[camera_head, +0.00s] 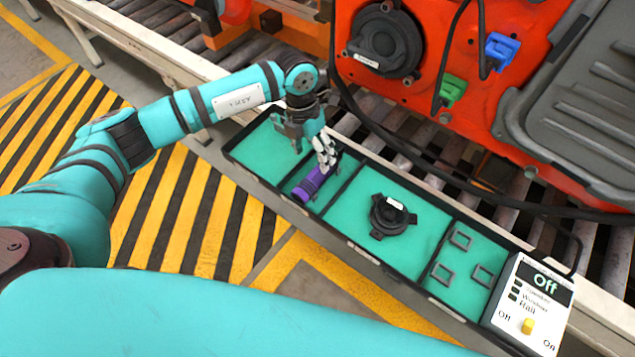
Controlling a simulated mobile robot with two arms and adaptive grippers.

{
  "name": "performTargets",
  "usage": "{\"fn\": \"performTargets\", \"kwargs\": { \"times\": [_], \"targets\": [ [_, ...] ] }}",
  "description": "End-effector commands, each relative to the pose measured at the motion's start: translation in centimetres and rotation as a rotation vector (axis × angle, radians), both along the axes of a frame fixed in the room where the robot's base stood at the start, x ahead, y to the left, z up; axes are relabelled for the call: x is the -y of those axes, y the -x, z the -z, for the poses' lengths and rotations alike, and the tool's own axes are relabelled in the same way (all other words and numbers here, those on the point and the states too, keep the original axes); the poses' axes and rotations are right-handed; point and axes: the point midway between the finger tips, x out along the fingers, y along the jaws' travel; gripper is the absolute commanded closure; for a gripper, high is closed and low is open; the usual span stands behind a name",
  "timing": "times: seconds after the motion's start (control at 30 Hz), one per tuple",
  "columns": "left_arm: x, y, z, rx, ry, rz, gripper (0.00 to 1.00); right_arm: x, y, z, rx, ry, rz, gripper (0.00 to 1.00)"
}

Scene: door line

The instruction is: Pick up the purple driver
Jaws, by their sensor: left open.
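The purple driver (311,184) lies in a narrow compartment of the black-rimmed tray with a teal floor (265,150). Its thick purple handle points toward the lower left, and its far end is hidden by my left gripper. My left gripper (313,156) is open and points down over the upper end of the driver. One finger shows over the compartment on the left, the other beside the driver's upper end. I cannot tell whether the fingers touch it. My right gripper is not in view.
The tray also holds a black round part (392,216) and several small grey square frames (461,239). A control box (530,303) reading "Off" stands at its right end. Behind are conveyor rollers (465,152) and an orange door panel (440,50) with hanging cables.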

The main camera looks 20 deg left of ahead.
Motion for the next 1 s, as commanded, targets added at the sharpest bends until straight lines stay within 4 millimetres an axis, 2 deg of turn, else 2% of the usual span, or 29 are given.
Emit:
{"fn": "performTargets", "kwargs": {
  "times": [0.03,0.07,0.33,0.6,0.87,1.0],
  "targets": [
    [0.2,0.1,1.8,-0.001,0.001,0.000,0.31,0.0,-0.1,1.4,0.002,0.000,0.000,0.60],
    [0.3,0.1,2.3,-0.001,0.001,0.000,0.31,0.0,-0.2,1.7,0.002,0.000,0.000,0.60],
    [0.6,0.1,4.1,0.000,0.001,0.001,0.31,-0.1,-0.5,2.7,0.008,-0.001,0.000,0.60],
    [1.0,0.1,8.1,0.000,0.001,0.001,0.31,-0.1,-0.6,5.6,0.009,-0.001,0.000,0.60],
    [1.1,0.1,8.2,0.001,0.001,0.001,0.31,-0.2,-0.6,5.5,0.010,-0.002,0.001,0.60],
    [1.1,0.1,8.2,0.001,0.001,0.001,0.47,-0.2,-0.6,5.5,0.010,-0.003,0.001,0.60]
  ]
}}
